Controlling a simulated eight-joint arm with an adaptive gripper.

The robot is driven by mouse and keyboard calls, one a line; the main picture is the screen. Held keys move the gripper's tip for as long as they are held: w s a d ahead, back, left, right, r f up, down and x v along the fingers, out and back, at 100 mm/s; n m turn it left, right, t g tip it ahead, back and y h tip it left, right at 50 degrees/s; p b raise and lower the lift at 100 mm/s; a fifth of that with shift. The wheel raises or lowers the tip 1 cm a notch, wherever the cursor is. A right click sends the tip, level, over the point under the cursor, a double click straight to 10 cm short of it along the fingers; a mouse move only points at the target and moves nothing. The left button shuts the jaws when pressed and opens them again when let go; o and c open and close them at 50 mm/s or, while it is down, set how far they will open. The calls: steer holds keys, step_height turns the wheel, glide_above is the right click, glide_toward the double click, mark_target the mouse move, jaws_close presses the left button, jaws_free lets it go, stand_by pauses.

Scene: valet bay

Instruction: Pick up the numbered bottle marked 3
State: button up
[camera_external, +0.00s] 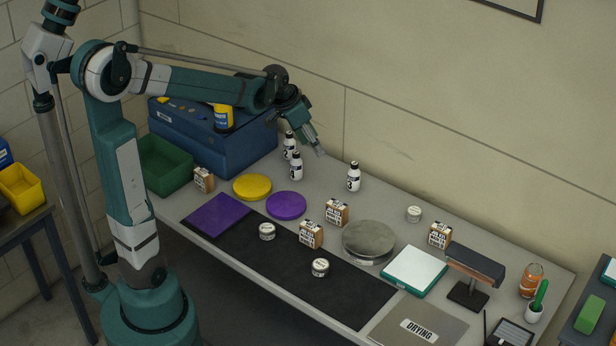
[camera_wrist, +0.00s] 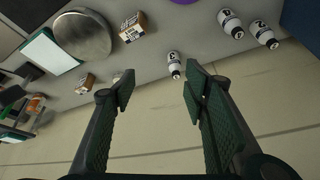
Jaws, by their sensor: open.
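Three white bottles with black caps stand at the back of the bench. One bottle (camera_external: 354,178) stands apart on the right; in the wrist view this single bottle (camera_wrist: 174,62) is just beyond the gap between the fingers. The other two, a front bottle (camera_external: 296,168) and a rear bottle (camera_external: 289,147), stand close together to the left. In the wrist view this pair shows at the upper right, one bottle (camera_wrist: 230,22) beside the other (camera_wrist: 262,34). The numerals are too small to read surely. My gripper (camera_external: 320,153) is open and empty, above the bench between the pair and the single bottle.
A blue bin (camera_external: 215,150) with a yellow container stands left of the pair. Yellow (camera_external: 252,187) and purple (camera_external: 286,205) discs, small boxes (camera_external: 337,211) and a round metal plate (camera_external: 369,240) lie in front. The wall (camera_external: 400,130) rises close behind the bottles.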

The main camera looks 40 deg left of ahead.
mark_target(354, 164)
steer(key=w+f+m, duration=0.1)
steer(key=w+f, duration=0.4)
steer(key=w, duration=0.1)
steer(key=w+d+f+m+g+h, duration=0.1)
steer(key=w+f, duration=0.5)
steer(key=w+d+f+m, duration=0.1)
steer(key=w+f+m, duration=0.1)
steer(key=w+f, duration=0.3)
steer(key=shift+w+f+h+p, duration=0.15)
steer(key=shift+w+f+p, duration=0.05)
steer(key=shift+w, duration=0.35)
steer(key=shift+w+f+h+p, duration=0.15)
steer(key=shift+w+f+p, duration=0.05)
steer(key=shift+w, duration=0.35)
steer(key=shift+w+d+f+g, duration=0.1)
steer(key=shift+w+f+g, duration=0.25)
steer(key=shift+f, duration=0.3)
steer(key=shift+f, duration=0.1)
steer(key=shift+x, duration=1.15)
steer(key=shift+w+f, duration=0.1)
steer(key=shift+x, duration=2.55)
steer(key=shift+w, duration=0.1)
